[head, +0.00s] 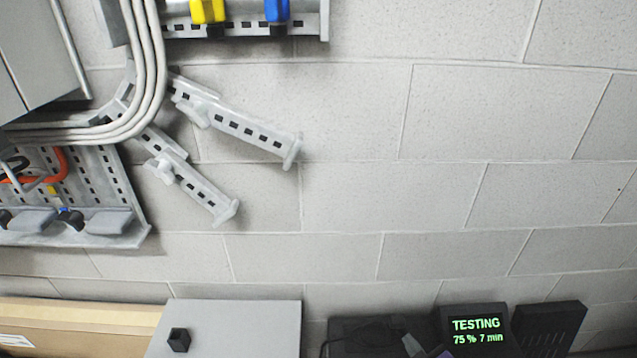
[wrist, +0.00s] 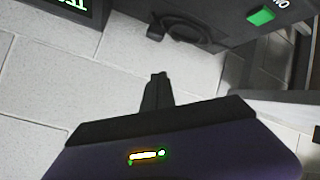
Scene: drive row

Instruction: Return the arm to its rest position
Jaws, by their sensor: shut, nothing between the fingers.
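My gripper (wrist: 158,80) shows in the middle of the wrist view. Its dark fingers are together with nothing between them. They point up the picture, in front of a pale block wall. My gripper's dark body fills the bottom of that view, with a small lit marking on it.
In the wrist view, a dark unit with a green button (wrist: 262,16) is at the upper right. In the head view, a display (head: 477,331) reads "TESTING 75 % 7 min". A grey box (head: 240,325) stands lower left. Metal brackets (head: 240,125) jut from the wall (head: 400,200).

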